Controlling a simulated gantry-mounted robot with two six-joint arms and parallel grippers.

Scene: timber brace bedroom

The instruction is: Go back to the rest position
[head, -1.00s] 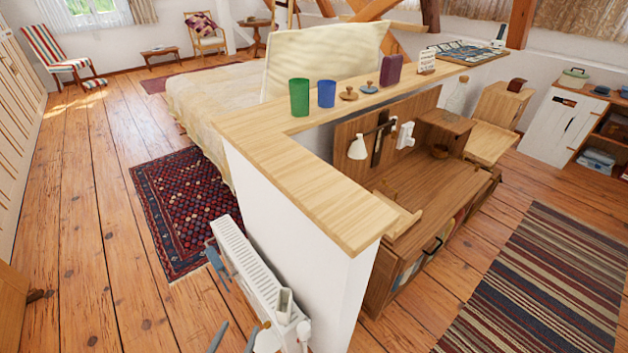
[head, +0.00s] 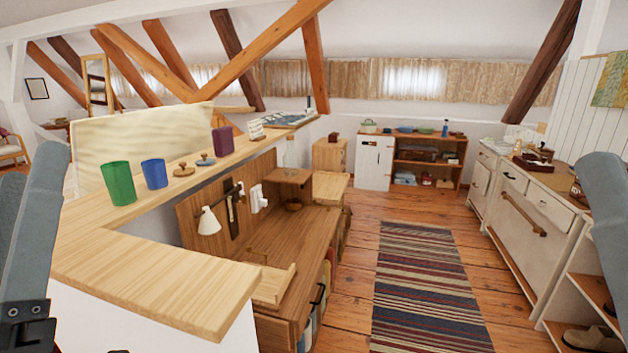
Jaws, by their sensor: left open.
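My left gripper (head: 28,172) is at the left edge of the head view, close to the camera. Its grey-blue fingers point up, stand apart and hold nothing; the frame cuts off part of it. A grey-blue part of my right arm (head: 606,235) shows at the right edge. Only one such piece is visible, so the state of the right gripper's jaws is hidden. Both are clear of the objects on the ledge.
A wooden ledge (head: 150,275) on a low wall carries a green cup (head: 118,184), a blue cup (head: 154,174) and a purple item (head: 223,141). A wooden desk (head: 262,240) stands behind it. A striped rug (head: 425,290) lies on open floor. A white cabinet (head: 525,225) stands right.

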